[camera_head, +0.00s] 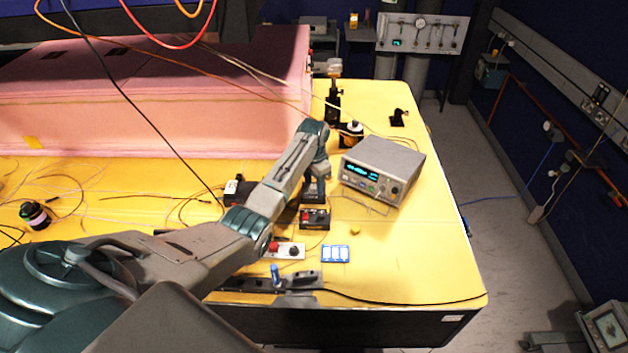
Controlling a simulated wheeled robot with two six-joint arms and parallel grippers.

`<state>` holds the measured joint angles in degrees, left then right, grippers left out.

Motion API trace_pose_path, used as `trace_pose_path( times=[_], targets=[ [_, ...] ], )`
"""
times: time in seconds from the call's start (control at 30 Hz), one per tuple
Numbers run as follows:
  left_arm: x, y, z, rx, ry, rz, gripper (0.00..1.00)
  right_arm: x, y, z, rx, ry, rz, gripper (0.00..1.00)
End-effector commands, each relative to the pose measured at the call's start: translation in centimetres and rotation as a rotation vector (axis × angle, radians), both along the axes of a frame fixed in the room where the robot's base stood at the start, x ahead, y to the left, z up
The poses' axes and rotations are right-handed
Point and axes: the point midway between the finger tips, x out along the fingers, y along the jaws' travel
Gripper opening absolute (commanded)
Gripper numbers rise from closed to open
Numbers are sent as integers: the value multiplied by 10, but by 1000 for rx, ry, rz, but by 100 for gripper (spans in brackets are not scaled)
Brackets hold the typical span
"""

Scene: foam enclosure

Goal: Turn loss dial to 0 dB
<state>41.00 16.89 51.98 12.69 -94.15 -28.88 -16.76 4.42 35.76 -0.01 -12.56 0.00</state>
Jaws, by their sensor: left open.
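My left arm reaches in from the left over the yellow table (420,250). Its wrist bends down, and the left gripper (313,192) points at the table just behind a small black box (315,219) with a red part. The gripper's fingers are small and dark here, and I see nothing held in them. A white box (288,251) with a red button and a black knob sits nearer, partly behind my forearm. A grey instrument (383,168) with a lit display and front knobs stands right of the gripper. No dial markings are legible, so I cannot tell which is the loss dial.
A pink foam enclosure (150,95) fills the back left. Loose fibres and cables cross the table and hang in front. A blue-and-white card (336,254) and a black rail (262,284) lie near the front edge. The table's right side is mostly clear.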

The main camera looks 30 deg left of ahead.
Motion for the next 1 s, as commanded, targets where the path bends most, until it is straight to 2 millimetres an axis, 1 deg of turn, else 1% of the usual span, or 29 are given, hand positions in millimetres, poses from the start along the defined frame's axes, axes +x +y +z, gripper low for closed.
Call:
trace_pose_path(
  times=[0.1,0.3,0.53,0.83,1.0],
  targets=[
    [0,0,-3,0,0,0,47,-3,5,0,5,4,-2,0],
    [0,0,-3,0,0,0,47,-11,3,0,4,14,-2,0],
    [0,0,-3,0,0,0,2,-12,-1,0,-1,15,0,0],
    [0,0,-2,0,-1,29,2,-10,-6,0,-7,14,1,0],
    [0,0,-2,0,-1,106,2,-9,-6,0,-7,13,1,0]
  ],
)
